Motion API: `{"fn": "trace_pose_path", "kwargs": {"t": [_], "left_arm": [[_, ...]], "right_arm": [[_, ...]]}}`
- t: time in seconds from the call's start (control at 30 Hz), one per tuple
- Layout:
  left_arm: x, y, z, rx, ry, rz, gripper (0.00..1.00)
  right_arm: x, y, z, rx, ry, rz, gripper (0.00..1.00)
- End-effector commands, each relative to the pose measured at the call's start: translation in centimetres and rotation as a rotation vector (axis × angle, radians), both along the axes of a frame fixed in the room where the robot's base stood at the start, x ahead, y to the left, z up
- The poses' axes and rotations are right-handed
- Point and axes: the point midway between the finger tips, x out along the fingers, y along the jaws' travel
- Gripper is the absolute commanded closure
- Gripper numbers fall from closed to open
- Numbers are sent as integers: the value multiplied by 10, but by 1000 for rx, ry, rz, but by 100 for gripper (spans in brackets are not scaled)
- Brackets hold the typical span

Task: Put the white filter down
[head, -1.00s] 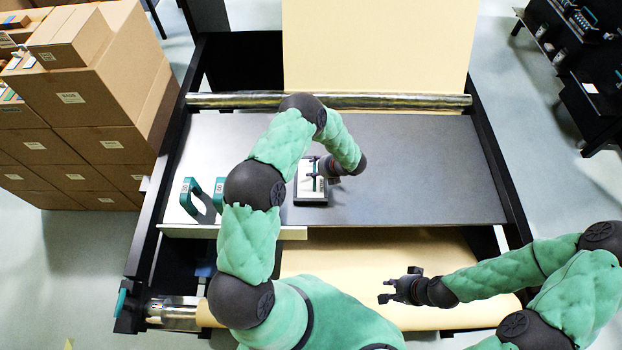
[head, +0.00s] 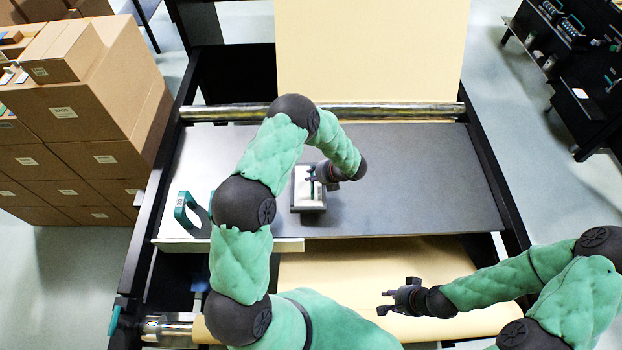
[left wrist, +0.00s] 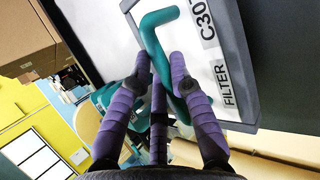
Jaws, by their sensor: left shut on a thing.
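The white filter (head: 301,186) is a white block with dark grey sides and a teal handle, over the grey tabletop near its front edge. My left gripper (head: 314,181) is shut on its handle. In the left wrist view, the purple fingers (left wrist: 158,100) close around the teal handle (left wrist: 160,50), and the white face (left wrist: 195,60) carries a label reading FILTER. I cannot tell whether its underside touches the tabletop. My right gripper (head: 386,302) is open and empty, in front of the table over the kraft paper.
A teal handle (head: 182,211) stands on the light left part of the table. The grey tabletop (head: 430,190) is clear to the right of the filter. A metal roller (head: 400,112) runs along the back. Stacked cardboard boxes (head: 80,110) stand at the left.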

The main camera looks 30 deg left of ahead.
Motion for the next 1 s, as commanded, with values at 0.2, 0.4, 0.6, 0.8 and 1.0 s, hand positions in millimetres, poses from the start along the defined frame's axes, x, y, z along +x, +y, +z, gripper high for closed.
{"fn": "trace_pose_path", "kwargs": {"t": [0.2,0.4,0.6,0.8,1.0], "left_arm": [[-21,-38,48,0,-3,-7,100],[-45,-76,65,0,-2,-5,100],[-59,-99,78,0,-1,-2,100],[-65,-108,83,0,-1,-1,100],[-66,-109,83,0,0,0,100]], "right_arm": [[0,0,-13,0,0,0,70],[0,0,-22,0,0,0,70],[0,0,-25,0,0,0,70],[0,0,-27,0,0,0,70],[0,0,-27,0,0,0,70]]}}
